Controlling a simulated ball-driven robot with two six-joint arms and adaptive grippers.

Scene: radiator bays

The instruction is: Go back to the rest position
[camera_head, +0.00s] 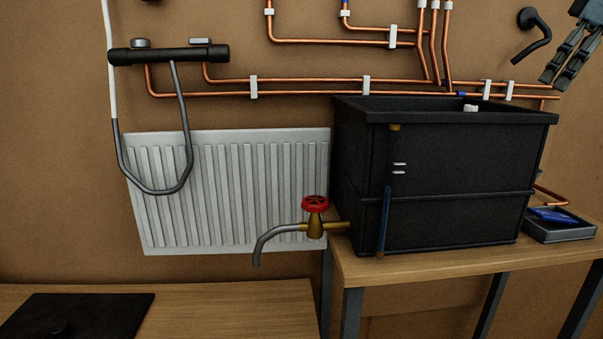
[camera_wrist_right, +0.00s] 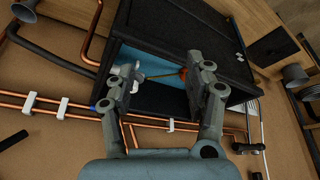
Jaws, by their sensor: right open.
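My right gripper (camera_head: 558,80) hangs at the top right edge of the head view, pointing down and left, in front of the wall and right of the black tank (camera_head: 450,185). In the right wrist view the same gripper (camera_wrist_right: 164,88) has its two fingers spread apart with nothing between them. Beyond the fingers lies the open top of the tank (camera_wrist_right: 140,22), with a brass rod (camera_wrist_right: 158,76) and an orange float (camera_wrist_right: 184,73) inside, partly hidden by a finger. My left gripper is in neither view.
Copper pipes (camera_head: 310,80) run along the wall behind the tank. A tap with a red wheel (camera_head: 315,203) sticks out at the tank's left. A white radiator (camera_head: 230,190) hangs on the wall. A grey tray (camera_head: 560,232) holds a blue item on the bench (camera_head: 430,265).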

